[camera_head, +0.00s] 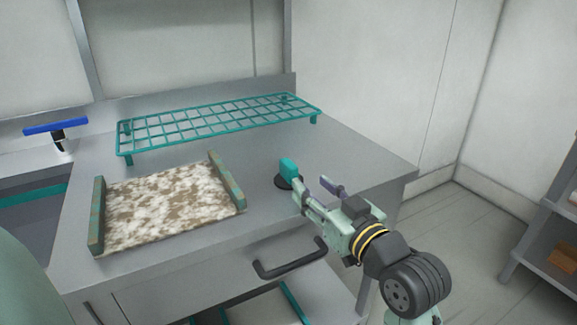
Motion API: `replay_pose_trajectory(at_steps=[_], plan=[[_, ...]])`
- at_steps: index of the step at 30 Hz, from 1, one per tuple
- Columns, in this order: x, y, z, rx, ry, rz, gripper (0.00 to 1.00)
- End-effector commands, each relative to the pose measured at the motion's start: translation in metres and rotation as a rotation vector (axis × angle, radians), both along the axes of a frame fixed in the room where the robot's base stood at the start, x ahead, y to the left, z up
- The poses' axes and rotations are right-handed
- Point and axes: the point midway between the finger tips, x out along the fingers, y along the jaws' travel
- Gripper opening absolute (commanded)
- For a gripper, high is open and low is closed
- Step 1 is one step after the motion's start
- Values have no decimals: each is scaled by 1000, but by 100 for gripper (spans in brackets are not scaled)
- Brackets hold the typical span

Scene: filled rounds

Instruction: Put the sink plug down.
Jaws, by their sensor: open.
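The sink plug (289,171) has a dark round base and a teal upright handle. It stands on the grey counter (262,150), to the right of the speckled board. My gripper (313,191) is open, just right of and in front of the plug, with its fingers spread. One finger reaches close to the plug's base; I cannot tell whether they touch. Nothing shows between the fingers.
A teal wire rack (215,122) stands along the back of the counter. A speckled board with green end bars (165,203) lies at the left. A blue-handled tap (57,127) and the sink (27,222) are far left. A dark drawer handle (290,264) projects below the front edge.

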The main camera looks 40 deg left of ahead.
Motion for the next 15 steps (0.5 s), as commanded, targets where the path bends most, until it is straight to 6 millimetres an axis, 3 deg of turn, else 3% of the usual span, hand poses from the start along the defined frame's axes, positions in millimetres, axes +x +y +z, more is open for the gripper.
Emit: replay_pose_trajectory(at_steps=[15], plan=[[17, 57, 10, -2, -1, 2, 42]])
